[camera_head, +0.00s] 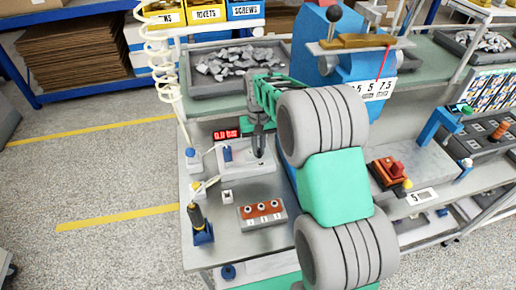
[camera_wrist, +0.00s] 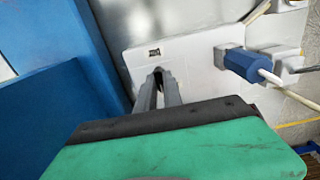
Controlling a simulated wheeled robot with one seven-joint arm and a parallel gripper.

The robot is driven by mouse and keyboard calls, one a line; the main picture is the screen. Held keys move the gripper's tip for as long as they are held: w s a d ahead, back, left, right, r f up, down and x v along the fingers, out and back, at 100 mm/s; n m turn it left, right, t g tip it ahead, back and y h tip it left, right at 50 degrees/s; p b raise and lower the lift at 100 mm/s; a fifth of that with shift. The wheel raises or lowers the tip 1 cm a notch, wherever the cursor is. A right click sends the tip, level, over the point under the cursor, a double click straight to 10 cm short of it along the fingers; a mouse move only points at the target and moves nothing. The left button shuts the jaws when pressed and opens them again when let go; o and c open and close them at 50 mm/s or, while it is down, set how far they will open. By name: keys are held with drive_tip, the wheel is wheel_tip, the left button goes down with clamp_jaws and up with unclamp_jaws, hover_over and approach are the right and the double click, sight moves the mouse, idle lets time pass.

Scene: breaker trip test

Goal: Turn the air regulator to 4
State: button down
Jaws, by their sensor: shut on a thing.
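My gripper (camera_head: 262,152) reaches down onto a white panel (camera_head: 240,164) on the bench. In the wrist view my gripper (camera_wrist: 158,80) has its two grey fingers close together on a small dark part (camera_wrist: 158,71) at the white panel (camera_wrist: 125,48). The fingers hide most of this part, so I cannot tell its shape or whether it is the regulator's knob. A red lit display (camera_head: 226,134) stands behind the panel, its digits too small to read surely. No scale marked 4 can be made out there.
A blue plug (camera_wrist: 238,62) with a white cable sits beside my fingers. An orange block with three numbered knobs (camera_head: 262,212) and a black-handled tool in a blue stand (camera_head: 199,225) are nearer. A grey tray of metal parts (camera_head: 240,68) lies behind. A blue machine stands close right.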

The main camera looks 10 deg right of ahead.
idle(0.4)
drive_tip(key=c, duration=1.5)
unclamp_jaws()
wheel_tip(320, 180, up, 8)
drive_tip(key=shift+f+b, duration=0.1)
drive_tip(key=shift+b, duration=0.6)
